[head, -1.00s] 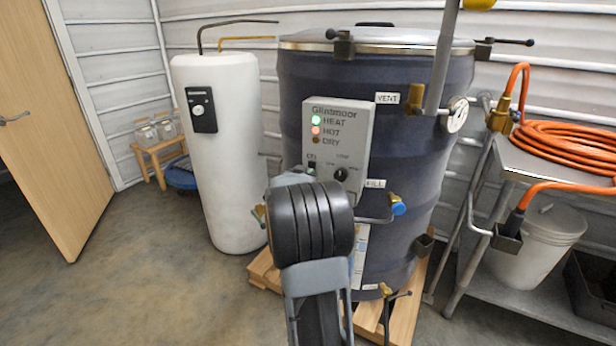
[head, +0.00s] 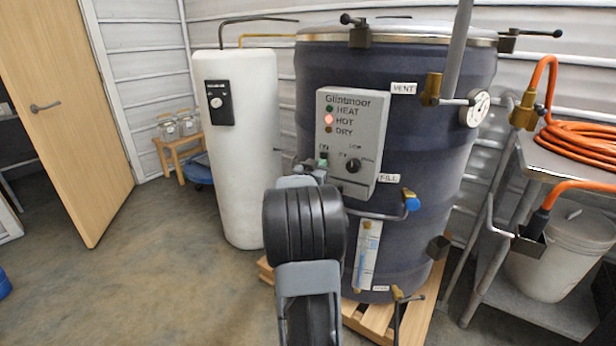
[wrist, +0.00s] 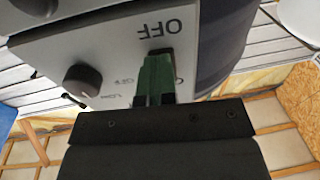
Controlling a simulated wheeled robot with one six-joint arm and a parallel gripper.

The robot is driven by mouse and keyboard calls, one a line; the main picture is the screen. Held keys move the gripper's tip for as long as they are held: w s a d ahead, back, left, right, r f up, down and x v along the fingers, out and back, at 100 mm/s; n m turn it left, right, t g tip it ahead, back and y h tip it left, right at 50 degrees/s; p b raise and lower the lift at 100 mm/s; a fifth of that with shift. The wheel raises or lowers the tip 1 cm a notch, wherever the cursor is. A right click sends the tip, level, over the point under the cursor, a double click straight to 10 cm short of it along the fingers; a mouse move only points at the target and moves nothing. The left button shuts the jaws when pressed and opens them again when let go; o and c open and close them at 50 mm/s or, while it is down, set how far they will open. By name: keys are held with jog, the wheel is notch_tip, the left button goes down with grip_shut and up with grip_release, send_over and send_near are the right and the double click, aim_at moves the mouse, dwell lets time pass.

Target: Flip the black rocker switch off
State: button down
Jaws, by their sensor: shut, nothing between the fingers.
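The grey control panel (head: 366,125) on the dark blue tank carries the black rocker switch (wrist: 162,51), mostly hidden behind my fingers. The word OFF (wrist: 168,27) shows upside down beside it in the wrist view. My gripper (wrist: 156,75) is shut, with its greenish fingertips at the switch and nothing held. Whether they touch it I cannot tell. In the head view my gripper (head: 321,164) is at the panel's lower left, partly hidden by my wrist. The HEAT lamp (head: 329,109) is dark, and the HOT lamp (head: 328,119) glows red.
A round black knob (head: 353,165) sits right of the switch. A blue-handled fill valve (head: 411,201) sticks out lower right. A white cylinder (head: 238,140) stands left of the tank, and a metal table (head: 560,165) with orange hose stands right. Floor at left is open.

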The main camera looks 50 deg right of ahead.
jog(key=s+a+f+p, duration=0.1)
jog(key=s+a, duration=0.1)
jog(key=a, duration=1.1)
jog(key=shift+s+a, duration=0.3)
jog(key=shift+a, duration=0.1)
